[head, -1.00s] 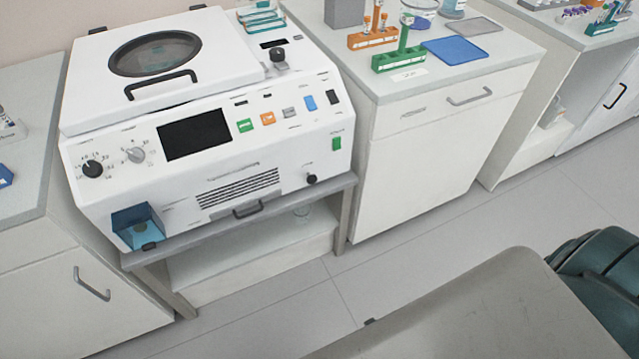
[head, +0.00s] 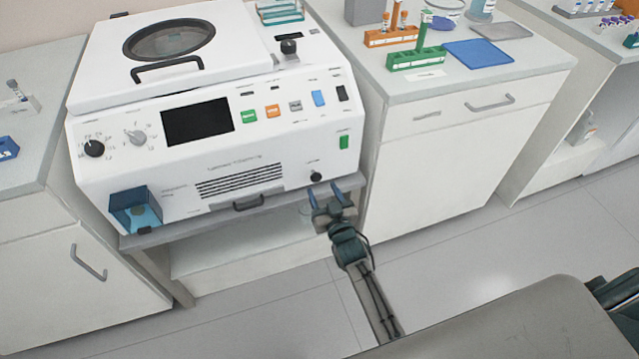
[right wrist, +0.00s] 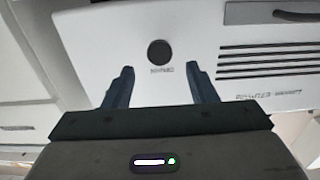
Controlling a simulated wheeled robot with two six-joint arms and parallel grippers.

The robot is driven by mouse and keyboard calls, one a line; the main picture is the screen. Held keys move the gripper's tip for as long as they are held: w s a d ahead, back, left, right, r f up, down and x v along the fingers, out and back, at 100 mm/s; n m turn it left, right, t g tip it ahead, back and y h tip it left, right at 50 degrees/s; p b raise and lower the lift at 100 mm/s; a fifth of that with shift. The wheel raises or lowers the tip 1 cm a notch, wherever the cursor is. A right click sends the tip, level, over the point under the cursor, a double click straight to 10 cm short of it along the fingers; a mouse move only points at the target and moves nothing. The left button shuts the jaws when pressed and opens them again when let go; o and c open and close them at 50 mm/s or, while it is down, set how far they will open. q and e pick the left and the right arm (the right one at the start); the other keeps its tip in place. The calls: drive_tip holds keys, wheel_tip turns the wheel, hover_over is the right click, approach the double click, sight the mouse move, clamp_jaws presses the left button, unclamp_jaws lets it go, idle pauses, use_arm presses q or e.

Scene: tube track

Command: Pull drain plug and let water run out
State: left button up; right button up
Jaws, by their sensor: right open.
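The drain plug (head: 316,177) is a small black round knob low on the right of the white machine's (head: 255,176) front. It is seated in the panel, and it also shows in the right wrist view (right wrist: 160,52), with a label under it. My right gripper (head: 325,188) is open, its two blue fingers pointing at the machine just below and beside the plug. In the right wrist view the fingertips (right wrist: 160,68) stand apart on either side of the plug's line, not touching it. No running water shows. My left gripper is not in view.
The machine stands on a grey table with a shelf (head: 240,250) under it. A white cabinet (head: 450,160) with tube racks (head: 415,58) stands close on the right. Another cabinet (head: 50,270) stands on the left. The floor in front is clear.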

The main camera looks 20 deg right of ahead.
sight(317, 179)
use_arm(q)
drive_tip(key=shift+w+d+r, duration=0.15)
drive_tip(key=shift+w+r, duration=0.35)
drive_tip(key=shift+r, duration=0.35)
use_arm(e)
drive_tip(key=shift+w, duration=2.1)
drive_tip(key=shift+c, duration=0.4)
